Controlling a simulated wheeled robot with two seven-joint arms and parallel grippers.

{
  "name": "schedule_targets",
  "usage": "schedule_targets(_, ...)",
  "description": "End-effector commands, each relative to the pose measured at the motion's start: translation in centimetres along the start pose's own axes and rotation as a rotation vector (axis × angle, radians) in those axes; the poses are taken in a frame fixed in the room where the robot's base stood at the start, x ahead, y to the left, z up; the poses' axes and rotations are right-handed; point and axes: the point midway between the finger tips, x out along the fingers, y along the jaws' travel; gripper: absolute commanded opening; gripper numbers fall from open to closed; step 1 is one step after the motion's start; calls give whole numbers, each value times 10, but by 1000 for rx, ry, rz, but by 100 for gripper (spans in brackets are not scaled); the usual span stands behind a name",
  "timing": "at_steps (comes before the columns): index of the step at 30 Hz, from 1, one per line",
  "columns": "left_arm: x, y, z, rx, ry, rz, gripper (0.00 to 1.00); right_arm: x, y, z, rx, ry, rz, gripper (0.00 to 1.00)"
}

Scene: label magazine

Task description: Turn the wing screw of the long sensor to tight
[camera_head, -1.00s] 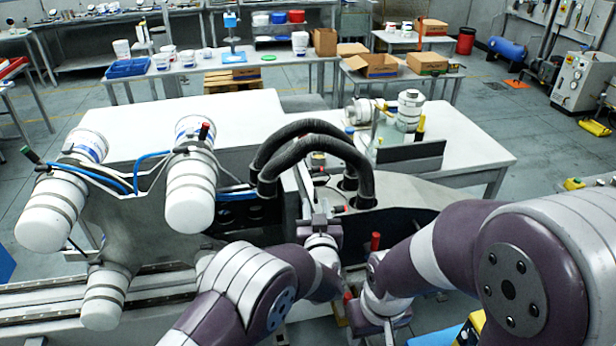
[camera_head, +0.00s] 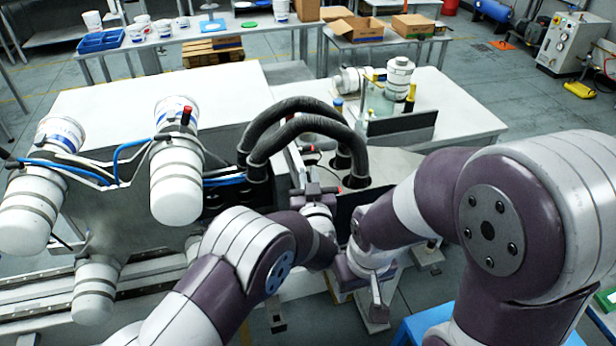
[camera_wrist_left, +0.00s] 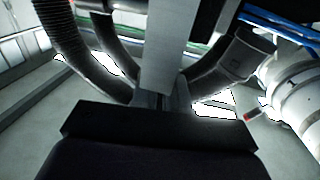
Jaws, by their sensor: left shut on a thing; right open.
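My left gripper (camera_head: 315,190) is at the machine's middle, just in front of the black hoses, by a narrow grey upright bar (camera_head: 296,162). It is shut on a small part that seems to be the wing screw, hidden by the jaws. In the left wrist view a grey bar (camera_wrist_left: 170,50) runs down to the dark gripper body, and the fingertips are hard to make out. I cannot tell the long sensor apart clearly or read the screw's angle. My right gripper (camera_head: 375,305) is open, low to the right of the left wrist, apart from the machine parts.
Two thick black hoses (camera_head: 290,125) arch right behind my left gripper. White canisters (camera_head: 176,180) with blue tubes stand at the left. A dark upright plate (camera_head: 400,128) and a jar (camera_head: 398,78) are on the white table at the right. Both my forearms are close together.

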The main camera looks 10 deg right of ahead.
Motion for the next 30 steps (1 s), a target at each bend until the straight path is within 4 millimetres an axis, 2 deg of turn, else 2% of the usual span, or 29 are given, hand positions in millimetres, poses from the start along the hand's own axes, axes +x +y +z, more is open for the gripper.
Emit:
schedule_targets(5,1,-1,1,-1,0,8,0,3,0,0,0,0,0,53)
schedule_targets(11,1,-2,4,-1,1,77,0,17,0,2,0,0,0,53)
schedule_targets(24,2,-4,7,-1,4,444,0,83,0,10,0,0,0,53)
schedule_targets(30,2,-4,4,0,1,631,0,99,0,12,0,0,0,53)
